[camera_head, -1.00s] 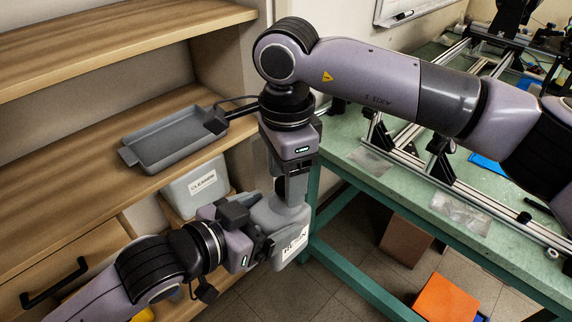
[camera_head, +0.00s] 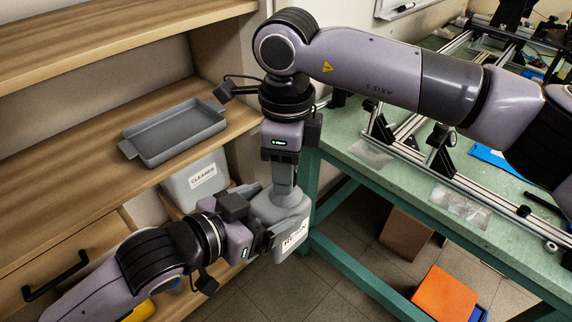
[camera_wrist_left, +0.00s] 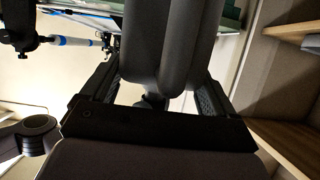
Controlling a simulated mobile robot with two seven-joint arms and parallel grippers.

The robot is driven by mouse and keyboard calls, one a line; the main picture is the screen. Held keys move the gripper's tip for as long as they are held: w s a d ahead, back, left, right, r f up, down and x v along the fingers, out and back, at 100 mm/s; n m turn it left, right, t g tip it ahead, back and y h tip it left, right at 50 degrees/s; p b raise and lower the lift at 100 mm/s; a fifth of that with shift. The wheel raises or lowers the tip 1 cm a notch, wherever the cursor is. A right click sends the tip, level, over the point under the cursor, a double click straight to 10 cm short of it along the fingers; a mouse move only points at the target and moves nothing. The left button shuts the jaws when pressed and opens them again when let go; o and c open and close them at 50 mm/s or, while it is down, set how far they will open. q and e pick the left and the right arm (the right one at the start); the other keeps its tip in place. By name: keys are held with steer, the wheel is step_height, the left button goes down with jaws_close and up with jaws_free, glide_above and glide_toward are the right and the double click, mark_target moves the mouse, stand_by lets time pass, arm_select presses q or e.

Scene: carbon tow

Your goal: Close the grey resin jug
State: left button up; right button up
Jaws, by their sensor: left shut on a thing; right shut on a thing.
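The grey resin jug (camera_head: 291,222), with a white label, is upright below the shelf, left of the green bench. My left gripper (camera_head: 264,236) is shut on the jug from its left side. In the left wrist view a dark grey rounded part of the jug (camera_wrist_left: 172,45) lies between the fingers. My right gripper (camera_head: 283,185) points straight down over the jug's top, shut on what looks like its cap. The cap itself is hidden, so I cannot tell how it sits on the neck.
A grey tray (camera_head: 178,133) lies on the wooden shelf above. A box labelled cleaner (camera_head: 196,184) stands behind my left arm. The green bench (camera_head: 372,178) with metal rails is close on the right. An orange box (camera_head: 443,297) is on the floor.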

steer(key=m, duration=0.4)
steer(key=shift+m, duration=0.4)
steer(key=o, duration=1.2)
steer(key=shift+o, duration=0.2)
steer(key=shift+r, duration=0.1)
step_height(320, 180, up, 12)
steer(key=shift+w, duration=0.1)
